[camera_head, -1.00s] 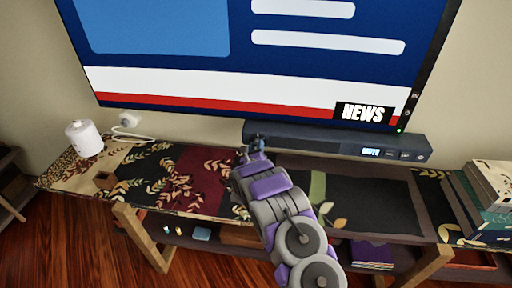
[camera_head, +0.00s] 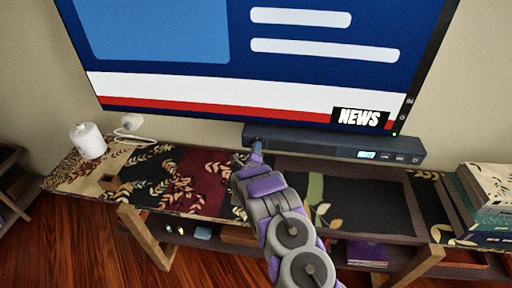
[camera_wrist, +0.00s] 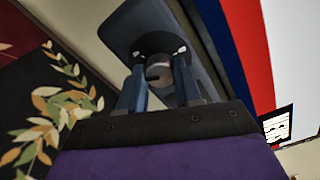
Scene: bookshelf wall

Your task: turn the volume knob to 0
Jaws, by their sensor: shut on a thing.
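The dark soundbar (camera_head: 320,142) lies along the back of the console below the TV. A small lit display (camera_head: 367,155) shows near its right end, too small to read. In the wrist view the soundbar's end face (camera_wrist: 185,22) is close ahead. A round grey knob (camera_wrist: 158,72) sits on that face. My gripper (camera_head: 257,146) reaches the left end of the soundbar. In the wrist view my gripper's two fingers (camera_wrist: 158,80) are on either side of the knob and shut on it. The knob's markings are not visible.
A large TV (camera_head: 250,70) showing news stands behind the soundbar. A patterned cloth (camera_head: 165,185) covers the console. A white cylinder (camera_head: 87,141) stands at the left, and books (camera_head: 490,195) are stacked at the right.

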